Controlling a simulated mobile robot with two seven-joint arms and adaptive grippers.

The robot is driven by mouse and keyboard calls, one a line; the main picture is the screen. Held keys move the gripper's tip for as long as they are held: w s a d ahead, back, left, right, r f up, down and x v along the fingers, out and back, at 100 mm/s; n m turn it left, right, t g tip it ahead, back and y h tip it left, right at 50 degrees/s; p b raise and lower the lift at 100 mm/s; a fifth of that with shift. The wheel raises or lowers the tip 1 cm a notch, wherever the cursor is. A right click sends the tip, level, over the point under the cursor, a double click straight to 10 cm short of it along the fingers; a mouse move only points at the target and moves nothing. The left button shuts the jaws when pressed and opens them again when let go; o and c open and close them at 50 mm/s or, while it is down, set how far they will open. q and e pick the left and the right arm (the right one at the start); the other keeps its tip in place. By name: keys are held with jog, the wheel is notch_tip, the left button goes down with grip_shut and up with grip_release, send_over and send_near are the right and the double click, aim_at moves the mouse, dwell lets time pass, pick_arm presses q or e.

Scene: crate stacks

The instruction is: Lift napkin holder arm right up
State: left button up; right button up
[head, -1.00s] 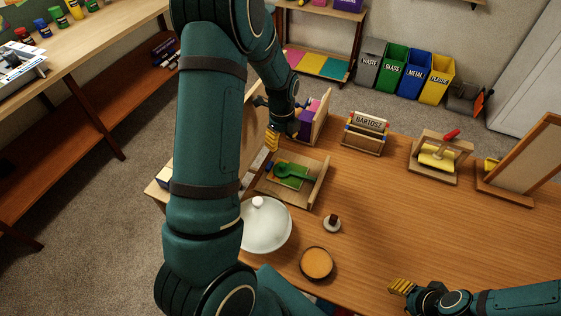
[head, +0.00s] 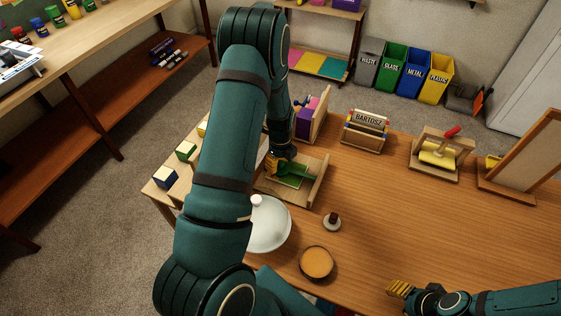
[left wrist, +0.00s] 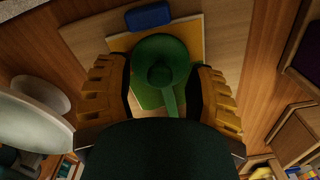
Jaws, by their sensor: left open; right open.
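The napkin holder is a wooden tray (head: 318,190) with a raised side, on the left part of the table. Its green arm (head: 301,172), with a round end and a thin shaft, lies low over green and yellow napkins. My left gripper (head: 278,164) is at the round end of the arm and partly hides it. In the left wrist view the green arm (left wrist: 162,65) shows between the two yellow fingers, which are open; contact cannot be told. A blue block (left wrist: 148,16) lies at the holder's edge. My right gripper (head: 400,287) is open and empty at the front right.
A white lidded dish (head: 270,225), a small stand with a dark knob (head: 332,222) and an orange round dish (head: 316,262) are in front of the holder. A purple-filled wooden holder (head: 312,115) and the BARTOSZ stand (head: 366,130) are behind. The table's middle right is clear.

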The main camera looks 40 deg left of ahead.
pick_arm(q)
grip_shut()
